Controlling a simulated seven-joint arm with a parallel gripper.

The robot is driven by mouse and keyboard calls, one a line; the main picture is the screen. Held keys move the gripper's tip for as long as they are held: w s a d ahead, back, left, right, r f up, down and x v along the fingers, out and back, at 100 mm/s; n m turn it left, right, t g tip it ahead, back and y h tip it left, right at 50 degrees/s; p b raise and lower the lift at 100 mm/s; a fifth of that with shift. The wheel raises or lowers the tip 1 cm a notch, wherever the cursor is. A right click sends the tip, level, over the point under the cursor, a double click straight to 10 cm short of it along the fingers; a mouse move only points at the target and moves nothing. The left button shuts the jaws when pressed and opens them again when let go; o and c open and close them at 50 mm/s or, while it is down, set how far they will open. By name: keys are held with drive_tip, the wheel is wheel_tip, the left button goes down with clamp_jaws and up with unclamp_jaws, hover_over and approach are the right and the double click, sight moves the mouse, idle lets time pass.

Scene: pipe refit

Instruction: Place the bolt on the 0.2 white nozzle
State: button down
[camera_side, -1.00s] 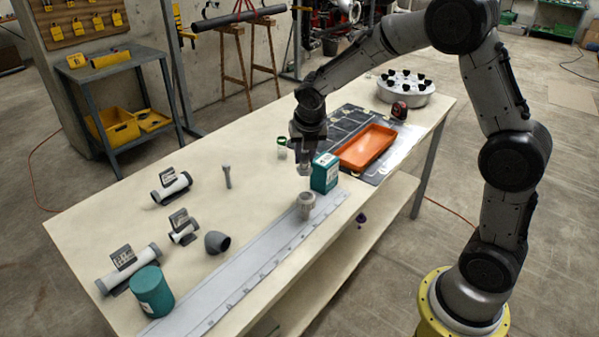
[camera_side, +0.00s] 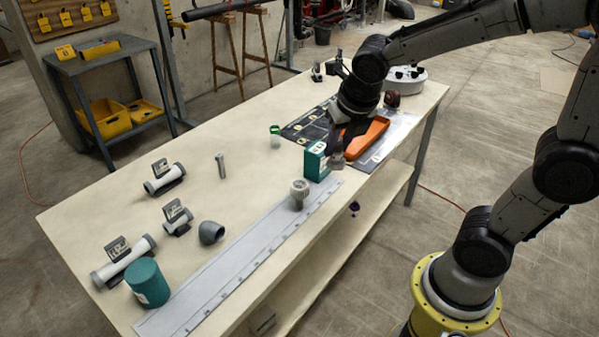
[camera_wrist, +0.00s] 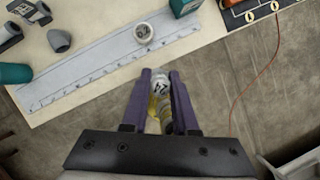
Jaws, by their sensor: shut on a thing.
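I cannot tell what the piece is. In the side view my gripper (camera_side: 336,152) is beside the teal box, in front of the orange tray. A grey bolt-like piece (camera_side: 221,166) stands upright on the table. White tubes with dark label plates lie at the left: a far one (camera_side: 165,180), a small middle one (camera_side: 177,221) and a long near one (camera_side: 124,261). Their labels are too small to read.
A long grey ruler strip (camera_side: 237,267) runs along the front edge with a pale fitting (camera_side: 299,193) on it. A grey elbow (camera_side: 211,232), teal cylinder (camera_side: 148,283), teal box (camera_side: 316,161) and orange tray (camera_side: 371,140) stand around. The table's middle is mostly clear.

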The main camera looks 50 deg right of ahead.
drive_tip(key=w+f, duration=0.2)
drive_tip(key=w, duration=0.1)
drive_tip(key=w+f, duration=0.3)
drive_tip(key=w+d+f, duration=0.1)
drive_tip(key=w+f, duration=0.1)
drive_tip(key=w, duration=0.2)
drive_tip(key=shift+d+f, duration=0.1)
drive_tip(key=shift+f, duration=0.15)
drive_tip(key=shift+s+a+x, duration=0.1)
drive_tip(key=shift+a+x, duration=0.1)
drive_tip(key=shift+x, duration=0.8)
drive_tip(key=shift+s+a+x, duration=0.15)
drive_tip(key=shift+x, duration=0.85)
drive_tip(key=shift+f, duration=0.3)
drive_tip(key=c, duration=0.7)
unclamp_jaws()
